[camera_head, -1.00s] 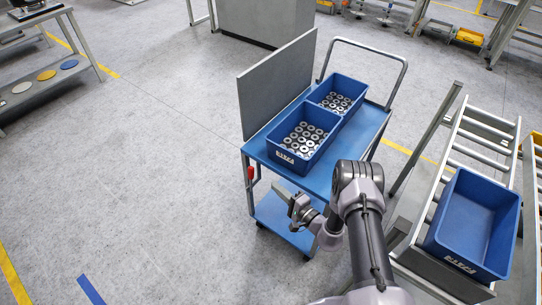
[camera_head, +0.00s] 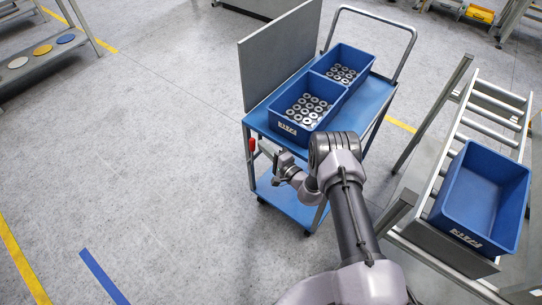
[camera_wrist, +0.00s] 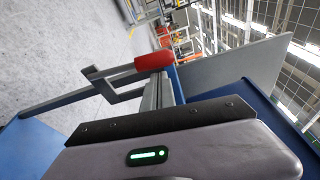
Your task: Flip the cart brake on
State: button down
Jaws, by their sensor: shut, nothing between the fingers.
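The blue cart (camera_head: 372,98) stands in front of me. Its red brake handle (camera_head: 252,145) is at the near left corner, just below the top deck. In the wrist view, the red handle (camera_wrist: 154,62) lies just beyond the fingertips, with an angled grey metal bracket (camera_wrist: 105,85) beside it. My gripper (camera_head: 279,165) is shut and empty, a little right of and below the handle in the head view. In the wrist view, my gripper (camera_wrist: 160,88) points toward the handle. I cannot tell whether the fingertips touch it.
Two blue bins (camera_head: 287,123) (camera_head: 366,60) of metal rings stand on the cart. A grey panel (camera_head: 280,57) rises along its left side. A roller stand (camera_head: 490,118) with an empty blue bin (camera_head: 481,199) is at right.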

jog(key=shift+w+a, duration=0.15)
jog(key=shift+w, duration=0.05)
dwell(0.3)
jog(key=s+a+f+n, duration=0.3)
jog(key=s+a, duration=0.4)
jog(key=s, duration=0.2)
jog(key=shift+s+f, duration=0.15)
jog(key=shift+f, duration=0.15)
dwell(0.5)
